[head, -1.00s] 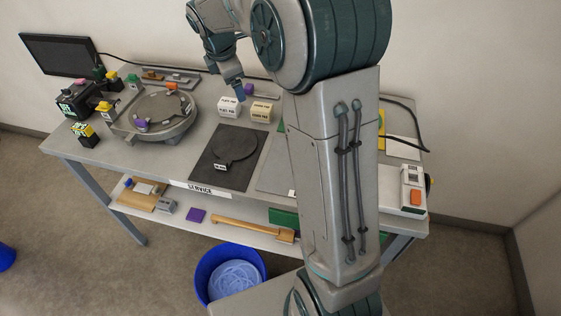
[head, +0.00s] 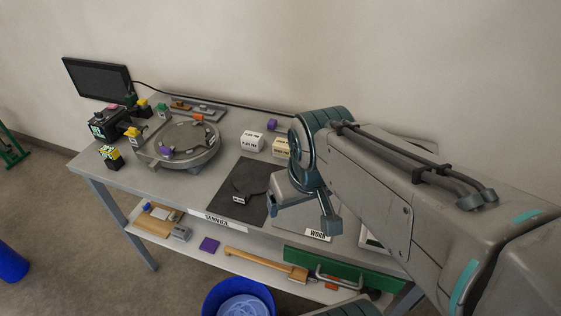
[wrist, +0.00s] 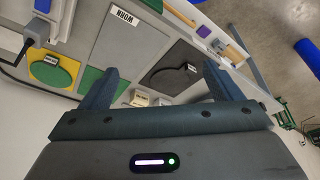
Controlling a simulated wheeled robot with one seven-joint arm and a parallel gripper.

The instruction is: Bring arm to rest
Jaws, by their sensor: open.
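The arm reaches in from the right side of the head view. The cart top (head: 212,170) lies below and beyond the gripper. A dark mat (head: 245,178) with a round dark disc (head: 250,177) lies just left of the gripper, and the disc also shows in the wrist view (wrist: 176,75).
A round grey fixture (head: 180,145) with small coloured parts stands on the cart's left half. A monitor (head: 97,78) is at the back left. A blue bin (head: 238,300) stands below the front. The lower shelf holds tools.

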